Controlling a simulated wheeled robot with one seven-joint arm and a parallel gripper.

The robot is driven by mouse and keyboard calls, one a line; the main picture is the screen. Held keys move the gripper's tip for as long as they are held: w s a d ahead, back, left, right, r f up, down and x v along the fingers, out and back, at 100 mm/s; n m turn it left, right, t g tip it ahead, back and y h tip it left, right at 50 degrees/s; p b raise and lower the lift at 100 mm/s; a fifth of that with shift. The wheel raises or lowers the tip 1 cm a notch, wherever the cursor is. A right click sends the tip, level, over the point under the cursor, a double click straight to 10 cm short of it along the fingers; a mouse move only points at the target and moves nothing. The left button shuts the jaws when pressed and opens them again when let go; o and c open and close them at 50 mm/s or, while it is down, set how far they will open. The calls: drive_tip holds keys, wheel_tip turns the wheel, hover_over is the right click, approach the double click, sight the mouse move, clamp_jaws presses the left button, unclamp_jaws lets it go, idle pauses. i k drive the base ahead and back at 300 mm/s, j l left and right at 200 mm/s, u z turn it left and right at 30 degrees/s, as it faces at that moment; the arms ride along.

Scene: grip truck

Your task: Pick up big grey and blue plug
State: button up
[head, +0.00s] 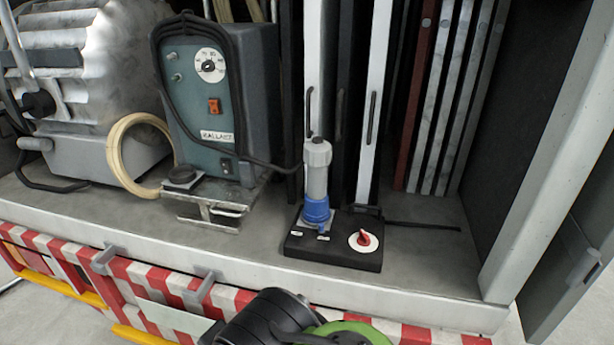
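The big grey and blue plug (317,180) stands upright on a black box with a red knob (335,248), on the truck bed. Its body and cap are grey and its lower collar is blue. A dark cable runs from near its top left toward the blue-grey machine. Part of my arm, black with a green ring, shows at the bottom middle, below the truck edge and apart from the plug. The fingers of my gripper cannot be made out in the head view.
A blue-grey ballast unit (215,110) stands left of the plug, with a cream cable coil (137,155) beside it. Upright panels (440,100) stand behind. The bed (430,245) is mostly clear right of the black box. A red-and-white striped edge (130,270) runs along the front.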

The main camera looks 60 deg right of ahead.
sight(317, 152)
drive_tip(key=z, duration=1.75)
drive_tip(key=i+l+u, duration=0.1)
drive_tip(key=u, duration=0.3)
drive_tip(key=i+l+u, duration=0.1)
drive_tip(key=u, duration=0.3)
drive_tip(key=i+l+u, duration=0.15)
drive_tip(key=u, duration=0.2)
drive_tip(key=l+u, duration=0.2)
drive_tip(key=u, duration=0.2)
drive_tip(key=i+l, duration=0.05)
